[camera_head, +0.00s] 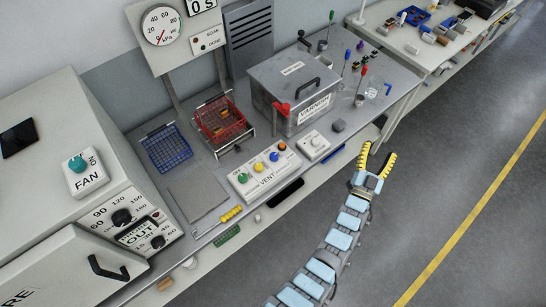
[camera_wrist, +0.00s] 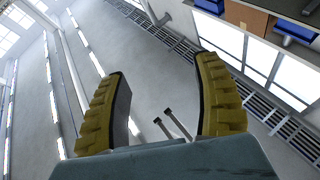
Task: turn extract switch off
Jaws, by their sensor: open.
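My gripper (camera_head: 377,153) is open and empty, with yellow ridged fingers spread, out over the floor side of the bench's front edge. In the wrist view its two fingers (camera_wrist: 163,75) stand apart with nothing between them. A small white switch box (camera_head: 313,145) sits at the bench's front edge, left of my gripper and apart from it. Its lettering is too small to read, so I cannot tell whether it is the extract switch. A white VENT panel (camera_head: 263,171) with coloured knobs lies to its left.
A grey metal VARNISH box (camera_head: 295,88) stands behind the small switch box. A red wire basket (camera_head: 220,123) and a blue basket (camera_head: 167,149) are further left. Upright screwdrivers (camera_head: 361,82) stand at the right end. The floor (camera_head: 440,160) right of the bench is clear.

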